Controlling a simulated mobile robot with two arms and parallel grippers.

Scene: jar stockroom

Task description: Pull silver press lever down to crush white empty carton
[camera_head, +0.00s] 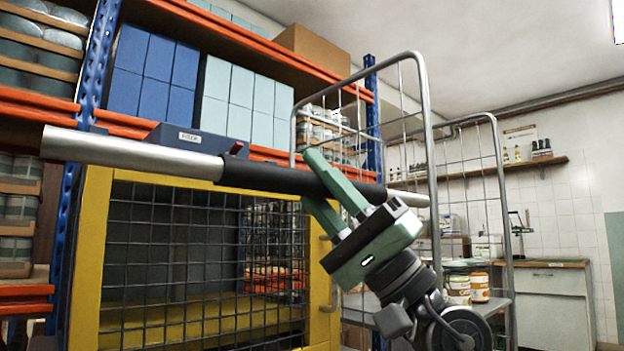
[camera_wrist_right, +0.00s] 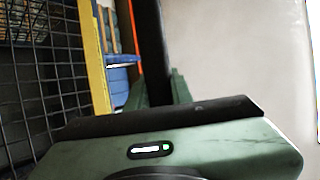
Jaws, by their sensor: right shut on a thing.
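The silver press lever (camera_head: 130,153) runs nearly level across the front of the yellow-framed press (camera_head: 93,250), with a black sleeve (camera_head: 265,176) along its middle. My right gripper (camera_head: 314,178) is shut on the black sleeve, one green finger above and one below. In the right wrist view the black sleeve (camera_wrist_right: 152,50) passes between the green fingers (camera_wrist_right: 158,92). The dark wire mesh door hides most of the press's inside. I cannot make out a white carton in either view. My left gripper is not in view.
A wire roll cage (camera_head: 428,120) stands just behind and right of my right gripper. Orange-beamed shelving (camera_head: 230,32) with blue boxes (camera_head: 155,70) rises behind the press. A white cabinet (camera_head: 558,305) stands at the far right. Jars (camera_head: 480,288) stand near the roll cage.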

